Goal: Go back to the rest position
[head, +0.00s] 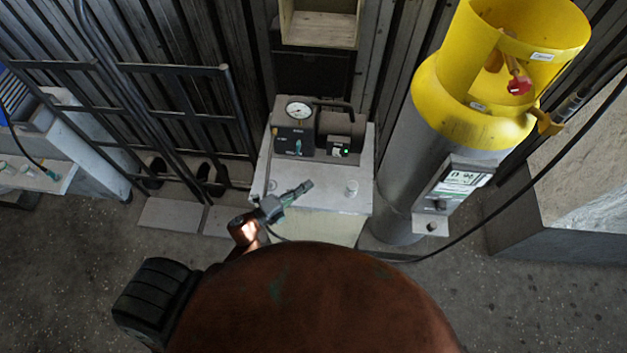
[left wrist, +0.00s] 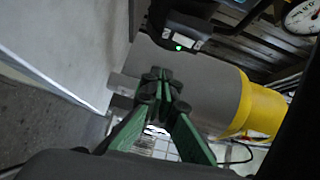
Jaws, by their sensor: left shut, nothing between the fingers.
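My left gripper (head: 306,186) shows in the head view over the front of the white cabinet top, pointing up and right. Its green fingers also show in the left wrist view (left wrist: 160,76), where their dark tips meet with nothing between them. The gripper is shut and empty. In the head view it appears just below the dark gauge unit and left of the grey-and-yellow cylinder. I cannot tell how high it is above the cabinet. My right gripper is not in view.
A black hose (head: 520,190) curves across. A hand truck (head: 180,115) leans at the left wall.

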